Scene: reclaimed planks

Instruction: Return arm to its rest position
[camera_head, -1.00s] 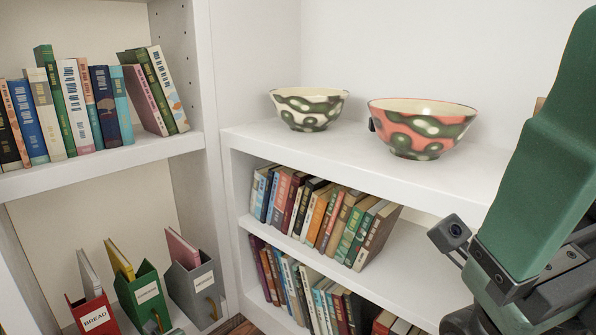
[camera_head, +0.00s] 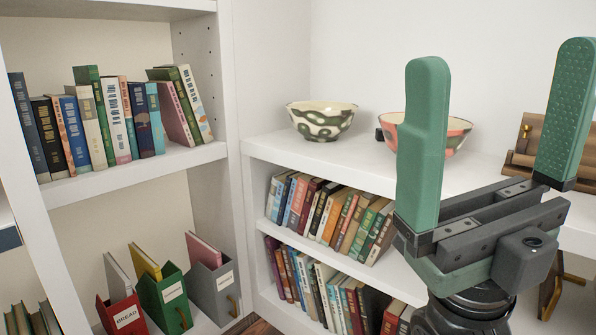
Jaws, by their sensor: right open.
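My right gripper (camera_head: 498,130) is at the right of the head view, in front of the white shelves. Its two green fingers point up and stand wide apart, with nothing between them. The left finger covers part of a coral and green patterned bowl (camera_head: 458,136) on the shelf top behind it. My left gripper does not show.
A cream and green bowl (camera_head: 320,121) stands on the white shelf top (camera_head: 290,150). A wooden object (camera_head: 524,150) is behind the gripper. Books (camera_head: 335,215) fill the lower shelves. More books (camera_head: 105,118) and file holders (camera_head: 165,300) are at the left.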

